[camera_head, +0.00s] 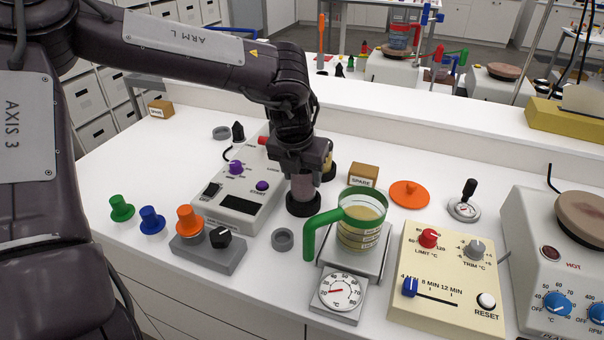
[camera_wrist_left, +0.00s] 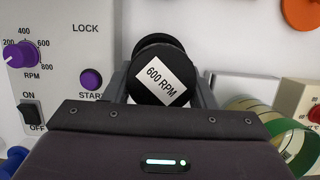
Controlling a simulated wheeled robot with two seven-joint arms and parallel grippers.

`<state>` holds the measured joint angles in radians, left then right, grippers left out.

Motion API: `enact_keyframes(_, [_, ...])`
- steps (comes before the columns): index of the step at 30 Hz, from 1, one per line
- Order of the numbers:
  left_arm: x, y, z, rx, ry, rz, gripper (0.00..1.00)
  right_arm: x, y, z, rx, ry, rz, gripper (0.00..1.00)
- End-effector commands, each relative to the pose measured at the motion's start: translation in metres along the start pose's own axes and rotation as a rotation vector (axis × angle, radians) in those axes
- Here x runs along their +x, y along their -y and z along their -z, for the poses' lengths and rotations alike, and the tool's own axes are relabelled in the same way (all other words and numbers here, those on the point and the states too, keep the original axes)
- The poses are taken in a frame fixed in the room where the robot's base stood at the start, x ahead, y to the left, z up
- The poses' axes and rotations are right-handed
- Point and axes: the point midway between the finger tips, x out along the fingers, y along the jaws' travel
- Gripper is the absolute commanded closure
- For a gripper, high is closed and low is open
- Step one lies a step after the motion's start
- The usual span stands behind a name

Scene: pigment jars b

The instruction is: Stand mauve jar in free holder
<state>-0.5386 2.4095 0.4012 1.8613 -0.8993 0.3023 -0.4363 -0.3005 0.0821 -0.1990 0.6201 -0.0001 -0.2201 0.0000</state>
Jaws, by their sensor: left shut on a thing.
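The mauve jar (camera_head: 303,187) is upright below my left gripper (camera_head: 301,168), which is shut on it. Its lower end meets a wide black round part (camera_head: 303,205); I cannot tell whether this is its own base or a holder, nor whether it touches the table. In the left wrist view a black round top labelled 600 RPM (camera_wrist_left: 163,78) sits between the fingers. Two grey ring holders stand empty, one at the back left (camera_head: 221,132) and one in front (camera_head: 283,239). A yellow jar (camera_head: 328,163) is partly hidden behind the gripper. My right gripper is not in view.
A control box with purple knobs (camera_head: 237,200) is close left. A green-handled beaker (camera_head: 361,222) stands on a scale at right. An orange disc (camera_head: 409,194) and a SPARE box (camera_head: 363,175) lie behind. Green, blue and orange knobs (camera_head: 152,220) stand at front left.

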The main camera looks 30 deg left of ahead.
Motion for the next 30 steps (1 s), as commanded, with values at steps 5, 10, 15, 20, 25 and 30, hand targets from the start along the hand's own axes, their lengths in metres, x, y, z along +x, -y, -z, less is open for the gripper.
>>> enact_keyframes(5, [-0.0006,0.0001,-0.0005,0.0,0.001,0.0,0.86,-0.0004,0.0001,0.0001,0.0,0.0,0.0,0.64])
enact_keyframes(10, [-0.0006,0.0001,-0.0005,0.0,0.001,0.0,0.86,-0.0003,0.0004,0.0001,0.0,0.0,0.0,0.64])
enact_keyframes(15, [0.0001,0.0001,-0.0004,0.0,0.002,0.0,0.86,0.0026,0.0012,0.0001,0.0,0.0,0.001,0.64])
enact_keyframes(20, [-0.0003,0.0001,-0.0006,0.0,0.002,0.0,0.86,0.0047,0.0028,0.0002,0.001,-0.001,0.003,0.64])
enact_keyframes(25, [-0.0007,0.0001,-0.0006,0.0,0.002,0.0,0.86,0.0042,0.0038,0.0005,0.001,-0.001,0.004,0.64])
enact_keyframes(30, [0.0006,0.0001,-0.0001,0.0,0.001,0.0,0.86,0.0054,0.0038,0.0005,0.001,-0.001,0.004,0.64])
